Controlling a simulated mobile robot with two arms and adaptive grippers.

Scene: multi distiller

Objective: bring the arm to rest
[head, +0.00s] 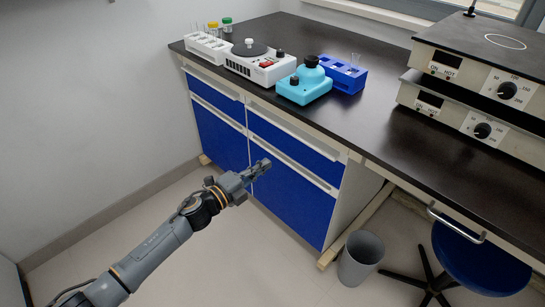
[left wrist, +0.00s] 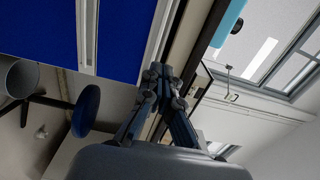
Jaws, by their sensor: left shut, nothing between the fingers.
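My left arm comes in from the lower left in the head view. Its gripper (head: 261,168) is in the air in front of the blue cabinet drawers (head: 297,154), below the bench top, and holds nothing. The left wrist view shows the same gripper (left wrist: 160,72) with its fingertips together. My right gripper is in neither view.
The dark bench top (head: 385,130) carries a white tube rack (head: 207,47), a white device (head: 262,66), a turquoise device (head: 304,84), a blue rack (head: 344,76) and stacked hot plates (head: 470,95). A grey bin (head: 360,258) and blue stool (head: 480,262) stand on the floor.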

